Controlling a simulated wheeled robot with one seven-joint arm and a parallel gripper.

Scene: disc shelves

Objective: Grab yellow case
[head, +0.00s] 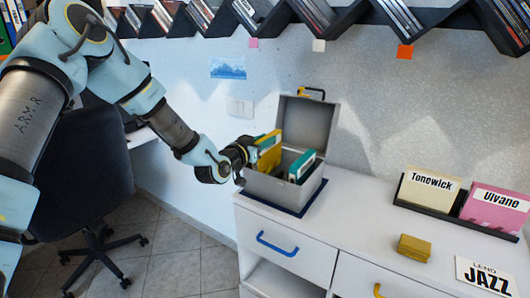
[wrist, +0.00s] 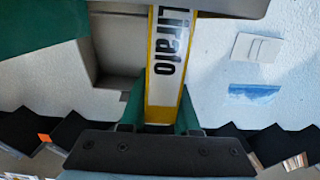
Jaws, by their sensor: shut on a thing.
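The yellow case (head: 265,158) stands upright at the left side of an open grey box (head: 272,188), at about rim height. Its lower part is hidden by the box wall. My gripper (head: 247,153) reaches in from the left and is shut on the yellow case. In the wrist view the case's white spine (wrist: 165,50), reading "Liralo", runs between the two fingers. A teal case (head: 301,166) with a white label stands in the right part of the box.
The box's lid (head: 307,122) is raised at the back. The box sits on a dark blue mat (head: 318,190) on a white cabinet (head: 335,222). Disc shelves (head: 255,15) hang above.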

